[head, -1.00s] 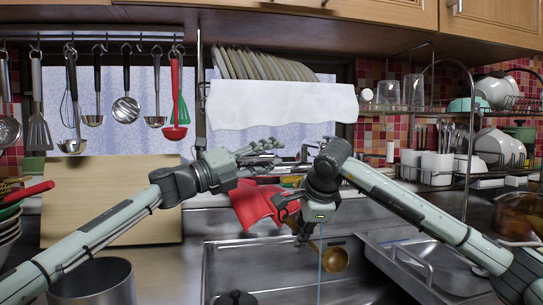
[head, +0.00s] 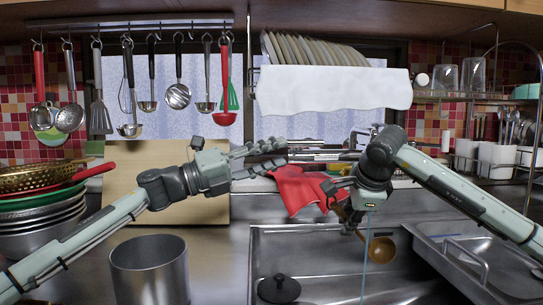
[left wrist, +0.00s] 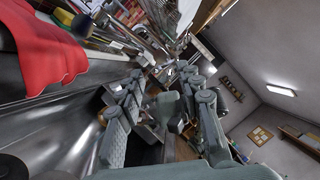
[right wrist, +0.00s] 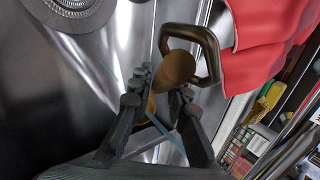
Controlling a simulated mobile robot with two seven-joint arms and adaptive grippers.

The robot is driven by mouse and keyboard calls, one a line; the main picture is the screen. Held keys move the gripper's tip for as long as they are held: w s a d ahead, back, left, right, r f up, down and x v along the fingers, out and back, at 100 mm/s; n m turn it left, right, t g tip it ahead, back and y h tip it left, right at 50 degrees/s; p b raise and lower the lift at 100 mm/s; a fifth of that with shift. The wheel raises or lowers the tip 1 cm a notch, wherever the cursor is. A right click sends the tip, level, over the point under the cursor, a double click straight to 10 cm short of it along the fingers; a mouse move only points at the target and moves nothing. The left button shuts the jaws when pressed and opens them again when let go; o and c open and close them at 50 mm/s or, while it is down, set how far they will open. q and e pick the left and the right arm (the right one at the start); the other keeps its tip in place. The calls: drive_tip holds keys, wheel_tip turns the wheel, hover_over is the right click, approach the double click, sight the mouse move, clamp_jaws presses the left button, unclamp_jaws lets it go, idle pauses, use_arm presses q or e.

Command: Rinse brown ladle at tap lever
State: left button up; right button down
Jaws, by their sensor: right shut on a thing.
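My right gripper (head: 340,198) is shut on the brown ladle (head: 382,250), whose bowl hangs over the sink. The right wrist view shows its brown handle (right wrist: 178,68) between the fingers, with a dark loop beside it. A thin bluish water stream (head: 365,270) falls past the bowl's left edge; whether it touches the bowl I cannot tell. My left gripper (head: 275,155) is empty, its fingers apart in the left wrist view (left wrist: 165,100), left of and above the red cloth. A metal tap fitting (head: 352,141) shows behind the arms; its lever is not clearly visible.
A red cloth (head: 300,188) hangs at the sink's back edge. Utensils hang from the rail (head: 130,24).

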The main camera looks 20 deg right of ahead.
use_arm(q)
drive_tip(key=shift+a, duration=0.1)
drive_tip(key=shift+c, duration=0.6)
drive_tip(key=shift+s, duration=0.2)
drive_tip(key=shift+c, duration=1.2)
drive_tip(key=s+d+m+g+y, duration=0.1)
drive_tip(key=s+m, duration=0.1)
drive_tip(key=s+d+r+m+g+y, duration=0.1)
drive_tip(key=s+d+m, duration=0.1)
drive_tip(key=m, duration=0.1)
drive_tip(key=s+d+r+m+g+y, duration=0.1)
drive_tip(key=s+m, duration=0.1)
drive_tip(key=m, duration=0.1)
drive_tip(key=shift+s+d, duration=0.1)
drive_tip(key=shift+d, duration=0.3)
clamp_jaws()
drive_tip(key=m+t+y, duration=1.4)
drive_tip(key=m, duration=1.2)
approach(306, 141)
drive_tip(key=x, duration=0.3)
drive_tip(key=r+x, duration=0.1)
drive_tip(key=x, duration=0.2)
drive_tip(key=r+x, duration=0.1)
drive_tip(key=x, duration=0.2)
drive_tip(key=shift+w+d+f, duration=0.1)
drive_tip(key=shift+w, duration=0.35)
